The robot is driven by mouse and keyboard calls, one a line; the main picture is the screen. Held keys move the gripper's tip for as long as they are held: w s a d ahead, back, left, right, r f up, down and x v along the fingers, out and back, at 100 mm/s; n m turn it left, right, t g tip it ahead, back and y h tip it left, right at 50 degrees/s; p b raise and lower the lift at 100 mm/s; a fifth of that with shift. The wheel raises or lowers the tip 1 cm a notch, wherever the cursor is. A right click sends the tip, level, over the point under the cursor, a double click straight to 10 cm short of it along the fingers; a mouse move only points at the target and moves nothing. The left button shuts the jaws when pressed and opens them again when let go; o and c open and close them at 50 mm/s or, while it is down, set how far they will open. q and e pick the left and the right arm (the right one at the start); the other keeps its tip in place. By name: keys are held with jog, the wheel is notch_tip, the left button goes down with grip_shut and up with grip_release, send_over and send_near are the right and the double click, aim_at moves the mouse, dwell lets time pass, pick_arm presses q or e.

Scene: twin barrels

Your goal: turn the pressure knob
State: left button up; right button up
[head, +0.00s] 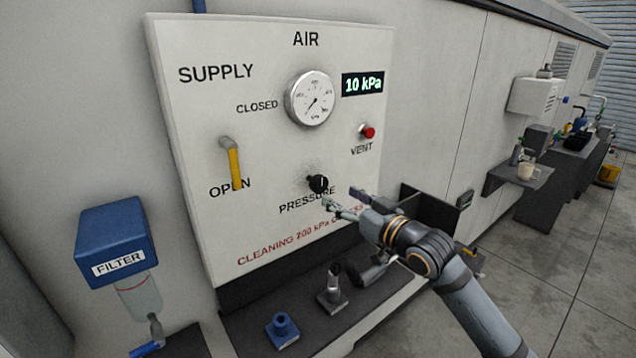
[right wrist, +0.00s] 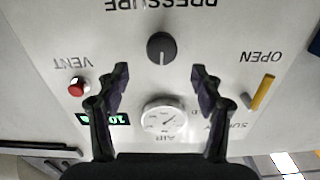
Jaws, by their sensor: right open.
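The black pressure knob (head: 318,184) is on the white air panel (head: 260,215), above the PRESSURE label. My right gripper (head: 342,199) is just in front of the panel, to the lower right of the knob in the head view. In the right wrist view, the picture is upside down and the knob (right wrist: 161,47) shows ahead, centred between the two spread fingers of the gripper (right wrist: 160,75). The fingers are open and do not appear to touch the knob. The round gauge (head: 310,98) sits above, and the display (head: 363,84) reads 10 kPa. My left gripper is not seen.
The yellow supply lever (head: 234,165) points down to OPEN. A red vent button (head: 368,132) is right of the knob. A blue filter (head: 113,240) hangs at left. A dark shelf below holds a blue fitting (head: 283,328) and a grey fitting (head: 333,290).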

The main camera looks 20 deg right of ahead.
aim_at(322, 186)
jog(key=p+x, duration=0.2)
jog(key=x, duration=0.6)
jog(key=shift+a+r, duration=0.1)
jog(key=shift+a, duration=0.1)
jog(key=shift+w+a, duration=0.1)
jog(key=shift+w, duration=0.35)
jog(key=shift+c, duration=0.3)
jog(key=c, duration=1.1)
jog(key=shift+p, duration=0.3)
